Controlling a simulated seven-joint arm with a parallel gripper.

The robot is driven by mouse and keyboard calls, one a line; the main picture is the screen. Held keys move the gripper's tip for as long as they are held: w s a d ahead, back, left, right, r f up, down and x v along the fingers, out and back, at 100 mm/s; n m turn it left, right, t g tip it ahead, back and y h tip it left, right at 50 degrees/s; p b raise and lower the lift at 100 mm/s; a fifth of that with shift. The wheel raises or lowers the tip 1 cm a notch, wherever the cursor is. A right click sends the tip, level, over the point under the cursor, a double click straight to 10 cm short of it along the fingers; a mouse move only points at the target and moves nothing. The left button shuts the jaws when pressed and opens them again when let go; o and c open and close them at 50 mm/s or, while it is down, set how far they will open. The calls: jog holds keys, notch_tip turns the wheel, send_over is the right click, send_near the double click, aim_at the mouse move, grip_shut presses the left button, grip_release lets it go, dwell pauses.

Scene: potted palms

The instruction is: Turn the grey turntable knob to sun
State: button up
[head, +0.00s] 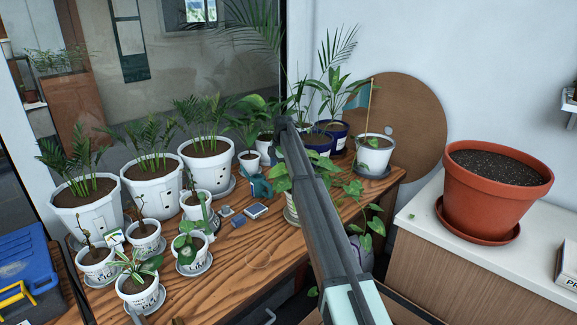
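I cannot make out a grey turntable knob or a sun mark for sure. A small grey piece (225,211) lies on the wooden table (255,262) among the pots; it is too small to identify. Grey saucers sit under several white pots, and no marks on them can be read. My grey arm link crosses the picture from the bottom right up to the table's middle. It hides part of the table and some plants behind it. My gripper cannot be made out, so its opening does not show.
Several white potted palms (152,185) and small plants crowd the table's left. A flat blue-grey piece (255,211) and a teal object (260,187) lie mid-table. A terracotta pot (494,205) stands on the white counter (440,236). The table's front middle is clear.

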jog(key=shift+t, duration=0.3)
jog(key=shift+w+d+r, duration=0.15)
jog(key=shift+d, duration=1.1)
jog(key=shift+w+d+r, duration=0.1)
jog(key=shift+w+d, duration=0.05)
jog(key=shift+d, duration=1.05)
jog(key=m+g+h, duration=0.1)
jog(key=g, duration=0.1)
send_over(226, 207)
notch_tip(226, 207, down, 2)
notch_tip(226, 207, down, 14)
jog(key=shift+w+a+r, duration=0.1)
jog(key=shift+c, duration=0.6)
jog(key=c, duration=0.9)
jog(key=shift+c, duration=0.2)
